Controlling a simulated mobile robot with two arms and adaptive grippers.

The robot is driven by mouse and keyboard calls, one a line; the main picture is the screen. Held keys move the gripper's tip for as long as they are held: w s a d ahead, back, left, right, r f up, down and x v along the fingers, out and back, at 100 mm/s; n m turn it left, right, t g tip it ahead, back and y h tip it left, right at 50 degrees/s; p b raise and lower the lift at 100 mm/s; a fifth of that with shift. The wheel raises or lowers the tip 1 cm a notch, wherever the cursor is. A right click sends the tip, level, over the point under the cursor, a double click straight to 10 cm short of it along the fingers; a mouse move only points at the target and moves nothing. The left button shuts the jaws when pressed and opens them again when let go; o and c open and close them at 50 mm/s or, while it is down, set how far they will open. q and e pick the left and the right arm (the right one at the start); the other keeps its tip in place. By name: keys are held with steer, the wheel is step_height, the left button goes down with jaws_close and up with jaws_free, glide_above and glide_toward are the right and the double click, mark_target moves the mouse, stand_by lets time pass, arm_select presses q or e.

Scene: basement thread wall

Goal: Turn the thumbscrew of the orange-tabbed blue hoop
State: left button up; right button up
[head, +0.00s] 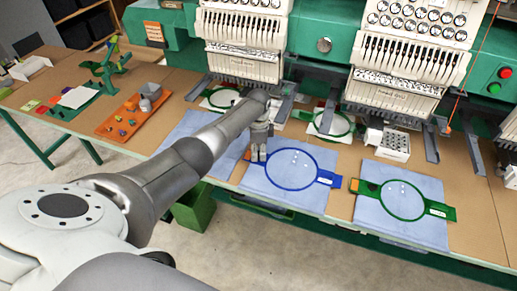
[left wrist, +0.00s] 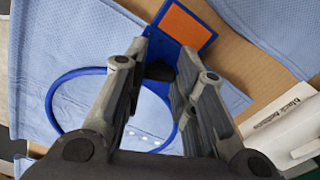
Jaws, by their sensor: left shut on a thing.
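The blue hoop (head: 291,188) lies flat on light blue cloth at the middle of the table front. Its ring (left wrist: 50,108) also shows in the left wrist view, with the orange tab (left wrist: 184,27) on its blue bracket. The dark thumbscrew (left wrist: 160,70) sits beside the bracket, between my fingertips. My left gripper (head: 258,157) reaches down at the hoop's left side; in the wrist view the gripper (left wrist: 160,72) is shut on the thumbscrew. The fingers partly hide the screw, and its turn angle cannot be told. My right gripper is not in view.
A green hoop (head: 403,219) lies on cloth to the right. Embroidery machines (head: 405,60) stand behind, with arms reaching forward. A white box (head: 388,144) stands behind the cloths. An orange tray (head: 118,127) with small items is at left. A green bin (head: 193,208) is below the table edge.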

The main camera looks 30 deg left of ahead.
mark_target(259, 154)
arm_select(q)
steer(key=n+p, duration=0.1)
steer(key=n, duration=0.2)
steer(key=shift+d+r+n, duration=0.1)
steer(key=shift+n, duration=0.2)
steer(key=shift+n+p, duration=0.5)
steer(key=shift+n, duration=1.3)
steer(key=o, duration=1)
steer(key=shift+o, duration=0.2)
step_height(259, 154, up, 12)
